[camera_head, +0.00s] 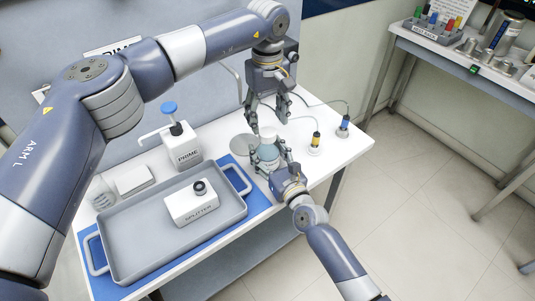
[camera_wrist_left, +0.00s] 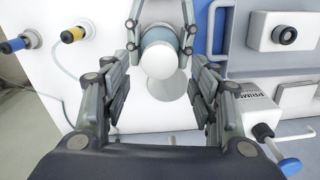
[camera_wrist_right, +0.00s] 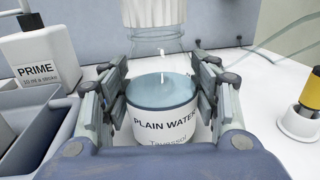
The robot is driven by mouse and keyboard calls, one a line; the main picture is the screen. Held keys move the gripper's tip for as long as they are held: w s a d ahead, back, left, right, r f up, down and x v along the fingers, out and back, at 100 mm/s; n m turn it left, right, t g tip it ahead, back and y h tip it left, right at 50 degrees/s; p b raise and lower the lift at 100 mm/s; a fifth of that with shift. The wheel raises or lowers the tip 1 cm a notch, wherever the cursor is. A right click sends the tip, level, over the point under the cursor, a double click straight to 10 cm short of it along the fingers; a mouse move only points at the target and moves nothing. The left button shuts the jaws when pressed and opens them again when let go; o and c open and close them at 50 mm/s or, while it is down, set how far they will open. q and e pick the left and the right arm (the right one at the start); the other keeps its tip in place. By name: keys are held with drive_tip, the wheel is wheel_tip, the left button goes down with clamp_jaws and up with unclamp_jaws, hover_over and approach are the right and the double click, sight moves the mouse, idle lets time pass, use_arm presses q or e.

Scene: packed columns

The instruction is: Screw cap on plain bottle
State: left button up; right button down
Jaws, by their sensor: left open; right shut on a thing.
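The plain bottle (camera_wrist_right: 165,115) is labelled "PLAIN WATER" and stands upright with clear liquid inside; it also shows in the head view (camera_head: 264,155). A white ribbed cap (camera_wrist_right: 153,12) sits at the top of its clear shoulder; it also shows in the left wrist view (camera_wrist_left: 158,61). I cannot tell how tight the cap is. My right gripper (camera_head: 270,163) is shut around the bottle's body, a finger on each side. My left gripper (camera_head: 269,123) is open and empty, pointing down just above the cap, its fingers apart from it.
A grey tray (camera_head: 134,256) on a blue mat (camera_head: 260,203) holds a white "SPLITTER" box (camera_head: 190,204). The "PRIME" pump bottle (camera_head: 183,148) stands left of the bottle. Yellow (camera_head: 315,143) and blue (camera_head: 343,126) corded probes stand right. A round grey disc (camera_head: 241,146) lies beside the bottle.

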sight(267, 131)
use_arm(q)
drive_tip(key=n, duration=0.5)
drive_tip(key=r+n, duration=0.1)
drive_tip(key=n, duration=0.6)
drive_tip(key=shift+r+n, duration=0.35)
drive_tip(key=shift+n, duration=0.05)
drive_tip(key=n, duration=0.5)
drive_tip(key=shift+r+n, duration=0.3)
drive_tip(key=shift+r, duration=0.1)
drive_tip(key=n, duration=0.6)
drive_tip(key=shift+r, duration=0.35)
drive_tip(key=shift+f, duration=4)
